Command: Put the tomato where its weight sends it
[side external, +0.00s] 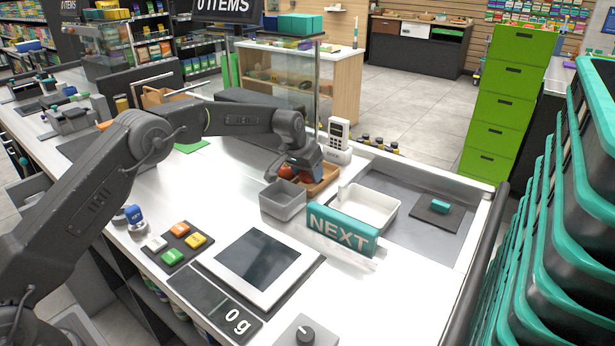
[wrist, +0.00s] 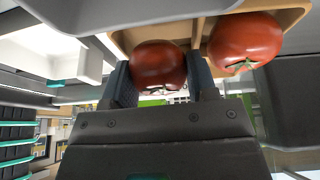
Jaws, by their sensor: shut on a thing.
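My gripper (wrist: 160,78) is shut on a red tomato (wrist: 157,62), one finger on each side of it. The tomato is at the tan wooden tray (wrist: 292,18); I cannot tell whether it still touches the tray. A second red tomato (wrist: 245,40) lies in the tray beside one finger. In the side view my gripper (side external: 303,172) is low over the tray (side external: 328,180), and one tomato (side external: 286,170) shows at its left; I cannot tell which. The scale's plate (side external: 258,258) is bare and its display (side external: 238,322) reads 0 g.
An empty grey bin (side external: 283,204) stands just in front of the tray, and a white bin (side external: 365,208) to its right. A teal NEXT sign (side external: 342,232), coloured buttons (side external: 178,242) and a card terminal (side external: 338,138) stand nearby. Stacked teal-rimmed baskets (side external: 570,220) fill the right edge.

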